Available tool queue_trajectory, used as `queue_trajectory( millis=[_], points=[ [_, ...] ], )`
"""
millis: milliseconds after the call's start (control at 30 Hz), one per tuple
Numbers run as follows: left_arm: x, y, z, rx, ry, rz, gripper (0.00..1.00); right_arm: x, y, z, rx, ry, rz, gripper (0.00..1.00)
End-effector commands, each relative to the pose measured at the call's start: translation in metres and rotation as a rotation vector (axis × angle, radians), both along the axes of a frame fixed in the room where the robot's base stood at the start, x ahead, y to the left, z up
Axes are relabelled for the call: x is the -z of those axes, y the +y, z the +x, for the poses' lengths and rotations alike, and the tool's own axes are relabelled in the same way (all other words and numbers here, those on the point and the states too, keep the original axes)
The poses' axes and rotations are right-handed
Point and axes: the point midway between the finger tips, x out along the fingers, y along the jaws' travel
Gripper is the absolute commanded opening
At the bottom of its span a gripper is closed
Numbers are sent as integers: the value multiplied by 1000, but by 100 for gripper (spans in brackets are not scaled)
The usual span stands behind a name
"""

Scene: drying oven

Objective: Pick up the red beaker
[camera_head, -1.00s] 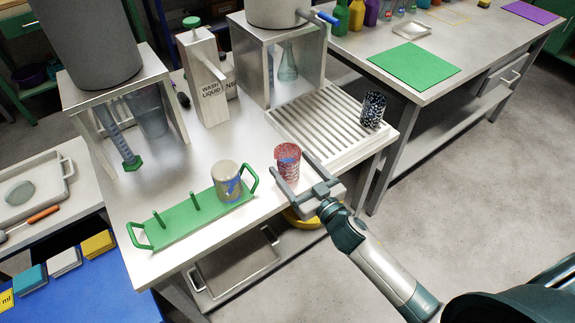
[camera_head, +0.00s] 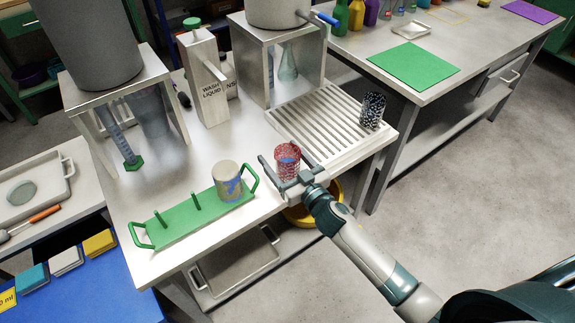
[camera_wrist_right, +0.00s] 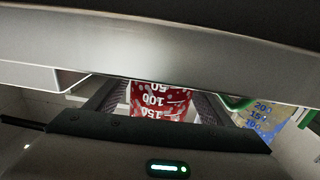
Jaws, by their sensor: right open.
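The red beaker (camera_head: 287,161) stands upright on the white worktop near its front right edge, just left of the ribbed drain tray. My left gripper is not in view.
A beaker with blue marks (camera_head: 228,181) stands on the green rack (camera_head: 170,226), left of the gripper. A dark speckled beaker (camera_head: 373,110) stands on the ribbed drain tray (camera_head: 312,121).

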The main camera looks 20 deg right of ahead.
Motion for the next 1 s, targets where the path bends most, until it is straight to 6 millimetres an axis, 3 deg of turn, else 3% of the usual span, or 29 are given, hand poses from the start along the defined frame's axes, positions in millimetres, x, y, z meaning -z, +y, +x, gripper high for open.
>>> queue_trajectory(
  millis=[100, 300, 1000],
  points=[
    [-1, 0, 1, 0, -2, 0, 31, 0, 0, 0, 0, 0, 0, 74],
    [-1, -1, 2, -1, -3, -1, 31, 0, 0, 0, 0, 0, 0, 27],
    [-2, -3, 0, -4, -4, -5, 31, -7, 0, 0, -1, -2, 1, 26]
  ],
)
